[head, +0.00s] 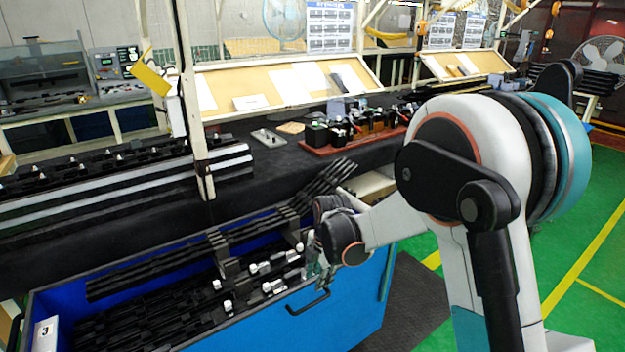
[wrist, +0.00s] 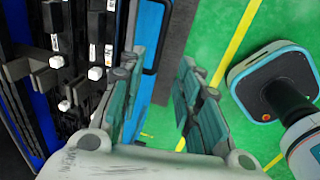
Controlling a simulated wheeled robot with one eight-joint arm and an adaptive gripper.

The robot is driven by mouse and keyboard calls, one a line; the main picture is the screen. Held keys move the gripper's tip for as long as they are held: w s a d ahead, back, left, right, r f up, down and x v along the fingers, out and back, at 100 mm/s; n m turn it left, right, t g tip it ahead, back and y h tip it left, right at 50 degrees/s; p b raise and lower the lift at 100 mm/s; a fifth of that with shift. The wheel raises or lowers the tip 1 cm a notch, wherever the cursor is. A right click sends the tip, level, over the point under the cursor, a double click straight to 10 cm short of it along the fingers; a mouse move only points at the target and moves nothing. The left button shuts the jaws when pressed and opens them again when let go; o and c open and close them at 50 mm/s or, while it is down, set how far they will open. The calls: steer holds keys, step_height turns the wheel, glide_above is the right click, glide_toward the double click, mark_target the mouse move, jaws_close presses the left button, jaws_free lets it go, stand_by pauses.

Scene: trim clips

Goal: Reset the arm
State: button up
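My gripper (head: 316,262) is above the right end of the blue bin in the head view. In the wrist view its two fingers (wrist: 160,98) stand well apart, with only the bin's edge and green floor showing between them. It is open and empty. My arm reaches in from the right and is bent. Long black trim strips (head: 150,274) lie slanted across the bin, passing behind my gripper. Black parts with white clips (head: 263,267) lie in the bin beside my gripper and show at the left of the wrist view (wrist: 95,73).
The blue bin (head: 345,308) has a black handle (head: 308,302) on its front. Behind it is a dark workbench (head: 245,190) with a red tray (head: 355,141) of parts and a metal post (head: 190,110). Green floor (head: 590,250) is open at the right.

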steer(key=s+d+r+m+t, duration=0.1)
steer(key=s+d+r+m, duration=0.45)
steer(key=r, duration=0.35)
steer(key=s+d+r+m+t, duration=0.2)
steer(key=s+d+r+m, duration=0.35)
steer(key=s+r, duration=0.2)
steer(key=s+d+r+m, duration=0.1)
steer(key=s+d+m, duration=0.1)
steer(key=s+m, duration=0.2)
steer(key=s+d+r+m+t, duration=0.1)
steer(key=s+d+m, duration=0.1)
steer(key=s+m, duration=0.3)
steer(key=s+d+r+m+t+h, duration=0.1)
steer(key=s+d+m, duration=0.1)
steer(key=s+m, duration=0.2)
steer(key=shift+s+d+r+m, duration=0.15)
steer(key=shift+s+d+m, duration=0.15)
steer(key=shift+s, duration=1.3)
